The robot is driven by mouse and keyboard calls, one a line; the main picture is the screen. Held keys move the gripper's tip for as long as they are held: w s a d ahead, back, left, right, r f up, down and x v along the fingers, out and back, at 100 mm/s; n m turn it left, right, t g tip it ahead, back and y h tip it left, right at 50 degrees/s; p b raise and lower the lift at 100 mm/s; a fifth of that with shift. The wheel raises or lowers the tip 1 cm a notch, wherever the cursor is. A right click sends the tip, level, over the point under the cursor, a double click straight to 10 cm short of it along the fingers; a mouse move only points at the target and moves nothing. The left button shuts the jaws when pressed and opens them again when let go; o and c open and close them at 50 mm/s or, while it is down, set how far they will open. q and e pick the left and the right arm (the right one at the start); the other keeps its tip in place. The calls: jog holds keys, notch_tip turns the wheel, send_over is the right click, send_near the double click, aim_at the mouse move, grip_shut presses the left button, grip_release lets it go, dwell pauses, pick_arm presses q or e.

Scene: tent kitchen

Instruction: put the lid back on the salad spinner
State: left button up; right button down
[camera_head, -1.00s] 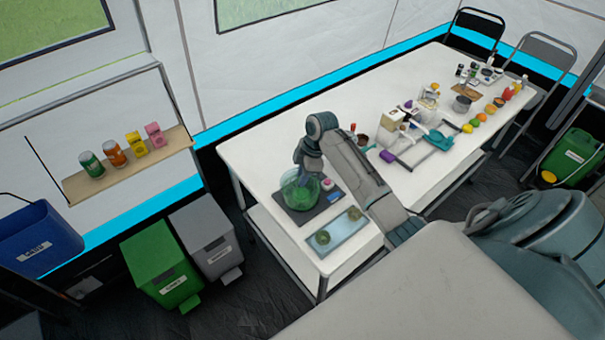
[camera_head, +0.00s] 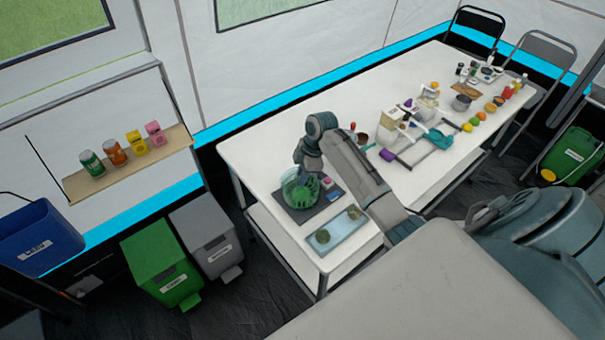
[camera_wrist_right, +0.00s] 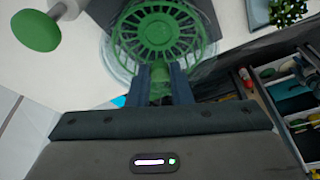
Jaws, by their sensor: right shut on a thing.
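The salad spinner (camera_head: 300,188) stands on a dark mat near the left end of the white table, a clear bowl with green inside. In the right wrist view its green spoked round part (camera_wrist_right: 157,36) shows beyond my fingers, with clear rim around it. My right gripper (camera_head: 311,168) is right over the bowl. In the right wrist view its fingers (camera_wrist_right: 161,84) are shut on a small green piece, which looks like the lid's knob. The lid's outline is hard to make out, and I cannot tell whether it touches the bowl. My left gripper is not in view.
A light blue tray (camera_head: 347,222) with two round greenish things lies in front of the mat. A pink-and-white item (camera_head: 326,183) is beside the bowl. Kitchen items crowd the table's far right. Green (camera_head: 160,262) and grey (camera_head: 206,238) bins stand on the floor.

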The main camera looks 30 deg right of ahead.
jog(key=shift+p, duration=0.3)
dwell(0.5)
jog(key=c, duration=1.2)
grip_release()
jog(key=shift+c, duration=0.2)
jog(key=shift+o, duration=0.5)
jog(key=o, duration=0.4)
